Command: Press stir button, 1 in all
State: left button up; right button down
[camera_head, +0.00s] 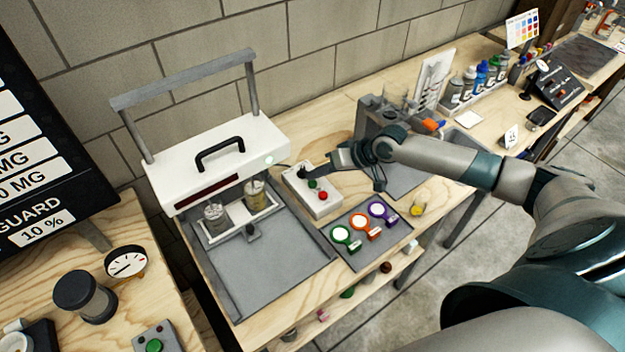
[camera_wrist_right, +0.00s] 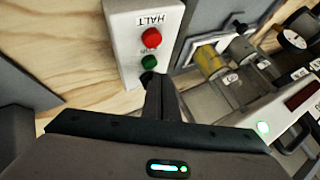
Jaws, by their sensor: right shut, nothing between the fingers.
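A white button box (camera_head: 313,192) lies on the wooden bench, right of the white stirring machine (camera_head: 215,165). It carries a green button (camera_head: 312,184) and a red button (camera_head: 323,195). In the right wrist view the box (camera_wrist_right: 120,50) shows the red button (camera_wrist_right: 151,38) beside the word HALT and the green button (camera_wrist_right: 149,62) nearer my gripper. My right gripper (camera_head: 304,172) is shut and empty, its tips at the box's far end, close to the green button. It also shows in the right wrist view (camera_wrist_right: 156,78); contact with the button cannot be told. My left gripper is out of view.
Two beakers (camera_head: 255,197) stand in the machine, one with yellowish liquid. A grey mat (camera_head: 350,256) with green, orange and purple ringed items lies in front of the box. Bottles (camera_head: 470,80) stand at the back right. A gauge (camera_head: 126,262) stands on the left bench.

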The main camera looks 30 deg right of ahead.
aim_at(317, 184)
jog(key=shift+r, duration=0.1)
dwell(0.3)
notch_tip(317, 184, up, 5)
jog(key=p, duration=0.4)
jog(key=shift+p, duration=0.35)
dwell(0.6)
